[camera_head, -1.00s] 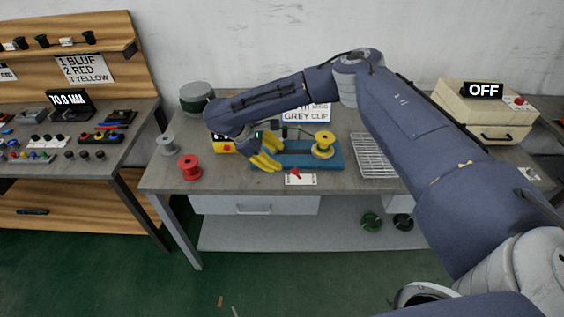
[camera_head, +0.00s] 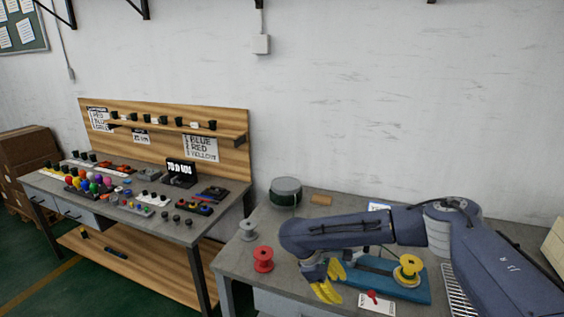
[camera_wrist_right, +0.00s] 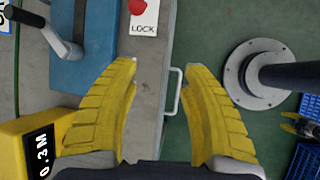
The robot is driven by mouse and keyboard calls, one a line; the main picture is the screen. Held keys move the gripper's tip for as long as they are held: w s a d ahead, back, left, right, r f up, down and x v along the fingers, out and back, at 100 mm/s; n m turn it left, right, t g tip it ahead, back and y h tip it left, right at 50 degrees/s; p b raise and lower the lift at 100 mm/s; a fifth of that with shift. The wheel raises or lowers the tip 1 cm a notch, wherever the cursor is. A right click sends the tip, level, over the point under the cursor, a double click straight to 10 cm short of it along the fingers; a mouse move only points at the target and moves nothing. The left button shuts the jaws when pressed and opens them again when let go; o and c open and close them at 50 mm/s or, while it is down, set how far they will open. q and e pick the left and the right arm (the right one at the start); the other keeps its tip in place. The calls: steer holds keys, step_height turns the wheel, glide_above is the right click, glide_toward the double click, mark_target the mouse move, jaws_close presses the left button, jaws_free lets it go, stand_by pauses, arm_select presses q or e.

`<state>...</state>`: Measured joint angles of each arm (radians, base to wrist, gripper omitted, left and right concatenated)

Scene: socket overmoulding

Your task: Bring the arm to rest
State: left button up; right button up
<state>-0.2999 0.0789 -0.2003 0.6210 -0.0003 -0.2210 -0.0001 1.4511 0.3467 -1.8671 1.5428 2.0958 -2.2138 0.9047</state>
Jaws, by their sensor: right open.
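My right arm reaches in from the right in the head view. Its yellow-fingered gripper (camera_head: 328,284) hangs over the front of the bench, left of the blue fixture. In the right wrist view the two yellow fingers of the right gripper (camera_wrist_right: 158,75) stand apart with nothing between them. Below them are the bench's front edge, a drawer handle and the green floor.
A blue fixture (camera_head: 352,268) carries a yellow spool (camera_head: 408,270). A red spool (camera_head: 263,259), a grey spool (camera_head: 247,231) and a dark green drum (camera_head: 286,192) stand left of my arm. A LOCK card with a red knob (camera_head: 374,297) lies in front. A second bench (camera_head: 150,225) is farther left.

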steer(key=s+a+f+n+t+y, duration=0.1)
steer(key=s+a+f+y, duration=0.3)
steer(key=a, duration=0.4)
steer(key=s+a+f+t+y, duration=0.1)
steer(key=s+a+f+y, duration=0.2)
steer(key=s+a, duration=0.45)
steer(key=s+a+f+n+t+y, duration=0.1)
steer(key=s+a+f+y, duration=0.25)
steer(key=a, duration=0.55)
steer(key=s+d+m+t+h, duration=0.25)
steer(key=s+d, duration=0.25)
steer(key=d, duration=0.8)
steer(key=s+d+m+t+h, duration=0.1)
steer(key=s+d+m+h, duration=0.35)
steer(key=d, duration=0.75)
steer(key=s+d+m+t+h, duration=0.1)
steer(key=s+d+h, duration=0.1)
steer(key=s+d, duration=0.8)
steer(key=w+a+f+g+y, duration=0.1)
steer(key=a+f+g+y, duration=0.2)
steer(key=f, duration=2.8)
steer(key=s+f+m+g+y, duration=0.2)
steer(key=s+f+m, duration=0.1)
steer(key=s+f, duration=1.7)
steer(key=shift+s+a+f+g, duration=0.25)
steer(key=shift+s+f+g, duration=0.15)
steer(key=shift+s, duration=0.4)
